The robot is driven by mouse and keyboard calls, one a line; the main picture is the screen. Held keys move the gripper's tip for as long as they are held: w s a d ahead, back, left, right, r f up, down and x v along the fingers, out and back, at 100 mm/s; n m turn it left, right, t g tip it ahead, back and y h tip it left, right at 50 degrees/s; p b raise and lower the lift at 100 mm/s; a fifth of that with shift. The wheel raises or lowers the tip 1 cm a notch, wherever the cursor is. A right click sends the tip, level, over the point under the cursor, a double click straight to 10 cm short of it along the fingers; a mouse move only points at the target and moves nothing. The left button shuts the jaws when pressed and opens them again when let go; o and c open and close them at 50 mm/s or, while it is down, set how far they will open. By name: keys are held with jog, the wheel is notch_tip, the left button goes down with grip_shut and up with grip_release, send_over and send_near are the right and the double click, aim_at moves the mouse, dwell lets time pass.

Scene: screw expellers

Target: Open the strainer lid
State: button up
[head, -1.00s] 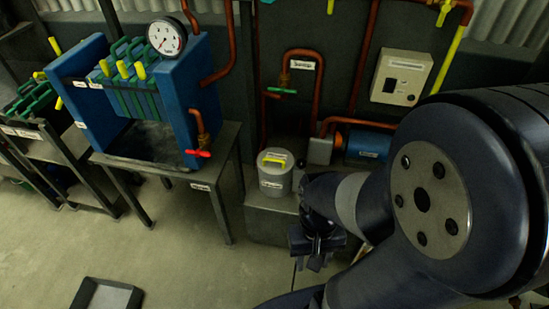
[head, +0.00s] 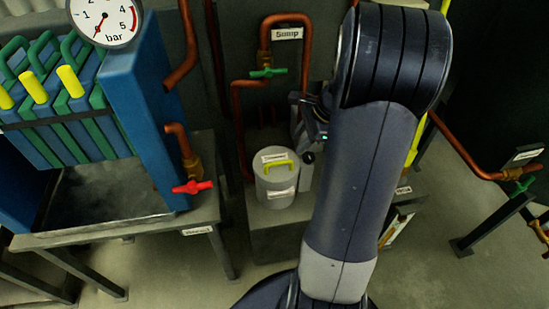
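The strainer (head: 275,190) is a grey cylinder with a white label on its side. It stands upright on a low grey stand in the middle of the head view. Its round grey lid (head: 262,160) sits on top, closed, with a yellow bar handle (head: 276,166) and a small label. My gripper (head: 306,125) is behind and to the right of the strainer, partly hidden by my arm. It looks apart from the handle. Its fingers are too dark and covered to tell open from shut.
A blue press (head: 137,100) with a gauge and a red valve handle (head: 192,187) stands on a table at left. A copper pipe labelled Sump (head: 264,45) with a green valve handle (head: 268,72) rises behind the strainer. Another copper pipe (head: 465,155) runs at right.

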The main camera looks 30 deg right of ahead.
aim_at(282, 162)
jog(key=b+x, duration=0.2)
jog(key=x, duration=0.8)
jog(key=shift+a+f, duration=0.1)
jog(key=shift+f, duration=0.1)
jog(key=shift+s, duration=0.1)
grip_shut()
